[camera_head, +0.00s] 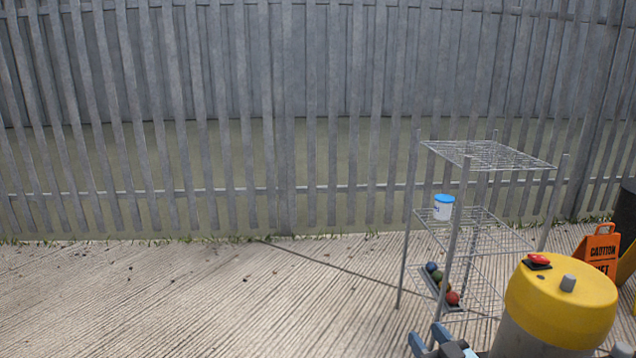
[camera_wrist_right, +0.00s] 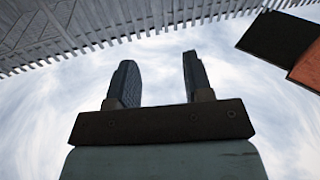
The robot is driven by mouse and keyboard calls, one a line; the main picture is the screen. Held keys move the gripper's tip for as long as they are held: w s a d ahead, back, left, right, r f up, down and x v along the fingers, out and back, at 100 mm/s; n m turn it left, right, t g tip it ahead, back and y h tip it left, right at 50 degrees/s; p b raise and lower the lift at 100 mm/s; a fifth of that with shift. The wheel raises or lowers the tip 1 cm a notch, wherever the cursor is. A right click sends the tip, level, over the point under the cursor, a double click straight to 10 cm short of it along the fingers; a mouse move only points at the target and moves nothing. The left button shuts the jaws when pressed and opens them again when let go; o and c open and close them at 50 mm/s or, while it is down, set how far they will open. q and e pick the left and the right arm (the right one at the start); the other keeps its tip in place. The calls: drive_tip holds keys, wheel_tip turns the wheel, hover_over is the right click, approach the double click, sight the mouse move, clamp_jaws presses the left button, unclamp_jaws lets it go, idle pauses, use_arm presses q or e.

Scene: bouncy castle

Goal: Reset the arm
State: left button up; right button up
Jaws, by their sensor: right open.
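My right gripper (camera_head: 430,338) shows at the bottom edge of the head view, left of the yellow-topped drum. In the right wrist view its two dark fingers (camera_wrist_right: 157,84) stand apart with only sky between them, so it is open and empty. The fingers point up, and no object touches them. My left gripper is in neither view.
A wire shelf rack (camera_head: 488,158) stands beyond the gripper, holding a white tub with a blue lid (camera_head: 443,208) and a tray of coloured balls (camera_head: 452,298). A yellow-topped drum (camera_head: 560,305) and orange caution sign (camera_head: 598,250) stand right. Concrete at left is clear.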

drive_tip(key=s+a+r+m+y+b, duration=0.1)
drive_tip(key=s+a+r, duration=0.15)
drive_tip(key=s, duration=0.55)
drive_tip(key=s+a+r+y, duration=0.1)
drive_tip(key=s+a, duration=0.3)
drive_tip(key=s, duration=0.4)
drive_tip(key=s+a+r+m+y+b, duration=0.1)
drive_tip(key=s+a+r+y, duration=0.15)
drive_tip(key=s, duration=0.55)
use_arm(q)
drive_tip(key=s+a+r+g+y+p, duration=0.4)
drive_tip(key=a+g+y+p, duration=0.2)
drive_tip(key=p, duration=3.2)
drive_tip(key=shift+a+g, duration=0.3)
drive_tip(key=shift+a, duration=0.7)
use_arm(e)
drive_tip(key=s+d+r+g+h, duration=0.3)
drive_tip(key=d+r+g+h, duration=0.2)
drive_tip(key=d+g+h, duration=0.2)
drive_tip(key=shift+s, duration=0.3)
